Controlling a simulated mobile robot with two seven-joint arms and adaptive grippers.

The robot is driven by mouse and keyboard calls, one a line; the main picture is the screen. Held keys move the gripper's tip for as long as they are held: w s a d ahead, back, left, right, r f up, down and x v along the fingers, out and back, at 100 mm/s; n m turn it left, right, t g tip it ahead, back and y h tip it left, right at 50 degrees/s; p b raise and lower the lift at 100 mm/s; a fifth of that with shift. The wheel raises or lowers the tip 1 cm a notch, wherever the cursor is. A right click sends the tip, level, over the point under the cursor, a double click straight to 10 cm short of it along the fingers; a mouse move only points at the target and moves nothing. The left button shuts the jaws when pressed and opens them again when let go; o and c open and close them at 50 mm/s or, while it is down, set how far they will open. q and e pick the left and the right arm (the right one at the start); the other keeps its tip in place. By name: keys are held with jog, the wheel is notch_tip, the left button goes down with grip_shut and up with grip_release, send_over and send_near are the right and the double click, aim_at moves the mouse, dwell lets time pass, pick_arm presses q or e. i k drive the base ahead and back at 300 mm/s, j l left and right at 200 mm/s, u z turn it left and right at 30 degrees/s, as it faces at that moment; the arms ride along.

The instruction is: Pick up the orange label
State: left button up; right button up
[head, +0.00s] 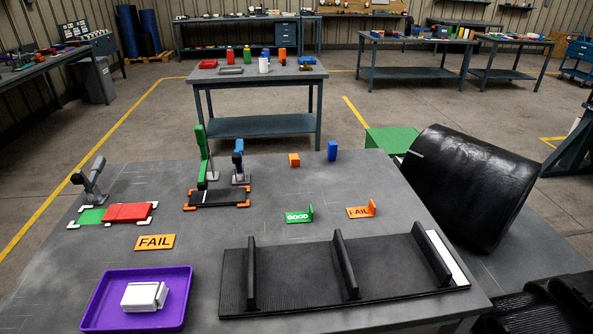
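Two orange labels marked FAIL are in the head view. One orange label (154,242) lies flat on the grey table, left of centre, behind the purple tray. The other orange label (361,211) is an L-shaped stand-up sign right of centre, with its right end raised. A green label marked GOOD (299,216) stands left of it, with a gap between them. Nothing covers either orange label.
A purple tray (98,308) holds a white item (144,296). A black ribbed rack with upright dividers (300,283) fills the front right. Small presses (203,160) stand at the back left. A large black rounded shape (470,185) is at right. The table between the labels is mostly clear.

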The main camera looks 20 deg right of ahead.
aim_at(369, 210)
jog(key=z, duration=1.25)
